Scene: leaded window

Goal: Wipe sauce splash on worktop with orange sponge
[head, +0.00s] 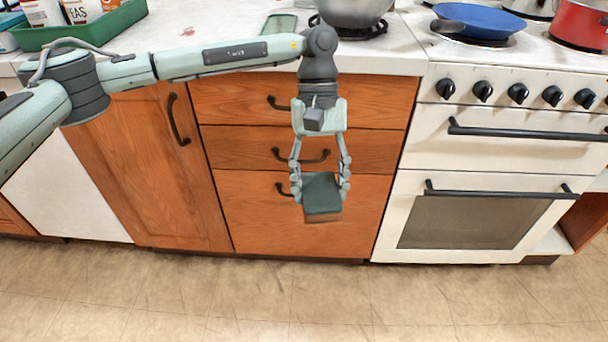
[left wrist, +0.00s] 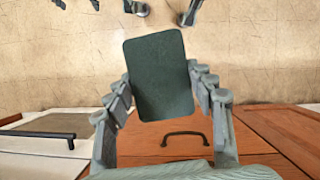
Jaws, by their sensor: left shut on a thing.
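The sponge (head: 322,196) is a block with a dark green face and an orange-brown layer under it. My left gripper (head: 321,182) is shut on it, with a finger on each side, and holds it in the air in front of the drawers, below the worktop's front edge. In the left wrist view the sponge's dark green face (left wrist: 159,75) sits between the fingers (left wrist: 164,90). The sauce splash (head: 217,30) is a small red mark on the white worktop (head: 235,45), behind my left forearm. My right gripper is not seen.
A green tray (head: 85,27) with packages stands at the back left. A flat green item (head: 280,24) lies near the splash. A metal pot (head: 352,12) stands on a burner to the right. A blue pan (head: 480,20) and red pot (head: 580,22) are on the stove.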

